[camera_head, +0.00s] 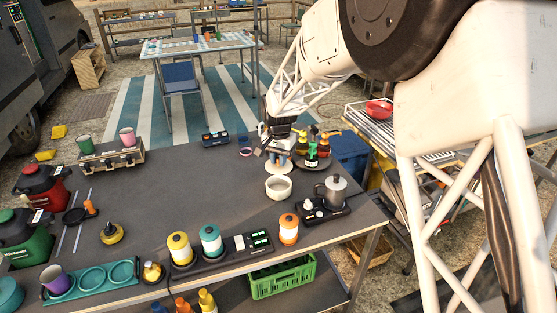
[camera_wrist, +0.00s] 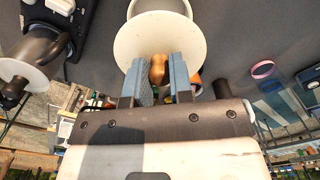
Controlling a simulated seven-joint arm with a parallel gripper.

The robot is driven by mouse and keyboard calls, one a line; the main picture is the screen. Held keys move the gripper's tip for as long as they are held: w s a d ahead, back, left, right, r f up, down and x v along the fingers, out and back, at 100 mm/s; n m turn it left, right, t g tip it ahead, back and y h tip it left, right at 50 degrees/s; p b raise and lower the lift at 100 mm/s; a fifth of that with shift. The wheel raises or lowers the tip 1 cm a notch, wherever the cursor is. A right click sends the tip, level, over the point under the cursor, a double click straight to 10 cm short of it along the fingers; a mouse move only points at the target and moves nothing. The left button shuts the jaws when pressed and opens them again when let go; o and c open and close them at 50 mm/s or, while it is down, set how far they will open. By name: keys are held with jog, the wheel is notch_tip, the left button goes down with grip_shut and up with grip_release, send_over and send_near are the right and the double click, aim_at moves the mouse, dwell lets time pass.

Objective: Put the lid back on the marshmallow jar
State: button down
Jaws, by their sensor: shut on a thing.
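The lid is a round cream disc with a brown wooden knob. In the wrist view the lid (camera_wrist: 135,46) fills the upper middle, with the knob between the two blue-grey fingers of my gripper (camera_wrist: 160,82). In the head view my gripper (camera_head: 280,157) points down, and the lid (camera_head: 278,170) shows below the fingers. The marshmallow jar (camera_head: 279,189) is a short white open pot on the dark table, just in front of the lid. Part of the jar's rim (camera_wrist: 187,8) shows beyond the lid in the wrist view. The lid is apart from the jar. The jar's contents cannot be made out.
A moka pot (camera_head: 337,189) stands on a small stove right of the jar. Several bottles (camera_head: 313,150) stand on a tray behind it. Lanterns (camera_head: 210,240) line the front edge. The table's middle left is clear.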

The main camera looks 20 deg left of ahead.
jog(key=shift+f, duration=0.2)
jog(key=shift+f, duration=2.95)
jog(key=shift+f, duration=0.2)
dwell(0.6)
jog(key=shift+c, duration=2.3)
grip_release()
jog(key=shift+r, duration=0.15)
jog(key=shift+r, duration=3.35)
